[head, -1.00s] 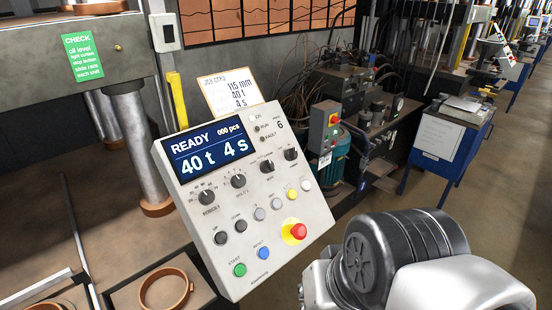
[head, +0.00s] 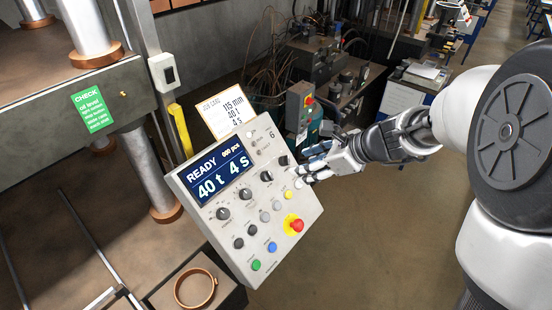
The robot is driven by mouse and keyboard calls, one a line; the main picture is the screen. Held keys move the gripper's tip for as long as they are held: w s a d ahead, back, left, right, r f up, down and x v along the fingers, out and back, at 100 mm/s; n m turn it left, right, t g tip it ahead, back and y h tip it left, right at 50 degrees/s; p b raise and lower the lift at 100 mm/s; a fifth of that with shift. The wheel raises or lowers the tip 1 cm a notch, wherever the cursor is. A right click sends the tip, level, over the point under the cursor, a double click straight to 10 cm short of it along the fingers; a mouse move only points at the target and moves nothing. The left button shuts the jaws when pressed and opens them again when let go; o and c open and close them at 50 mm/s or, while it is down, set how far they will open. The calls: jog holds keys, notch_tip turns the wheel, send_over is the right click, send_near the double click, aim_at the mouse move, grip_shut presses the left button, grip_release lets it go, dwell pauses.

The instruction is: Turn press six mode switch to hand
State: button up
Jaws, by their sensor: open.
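The press six control panel (head: 262,246), marked 6 at its upper right, is tilted in the middle of the head view. Its screen (head: 222,176) reads READY, 000 pcs, 40 t, 4 s. A slanting row of black knobs includes one at lower left (head: 222,213), one in the middle (head: 266,176) and one at upper right (head: 283,160). Their small labels are too blurred to tell which is the mode switch or its setting. My gripper (head: 300,177) is open at the panel's right edge, close to the upper right knob. I cannot tell whether it touches the panel.
A red emergency button (head: 297,225) on a yellow base sits low on the panel's right, near a green button (head: 256,265) and a blue button (head: 272,247). A job card (head: 222,110) stands behind the panel.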

aim_at(272, 176)
jog(key=b+x, duration=0.1)
jog(key=x, duration=1.5)
jog(key=shift+f, duration=0.1)
jog(key=shift+c, duration=0.4)
jog(key=c, duration=1)
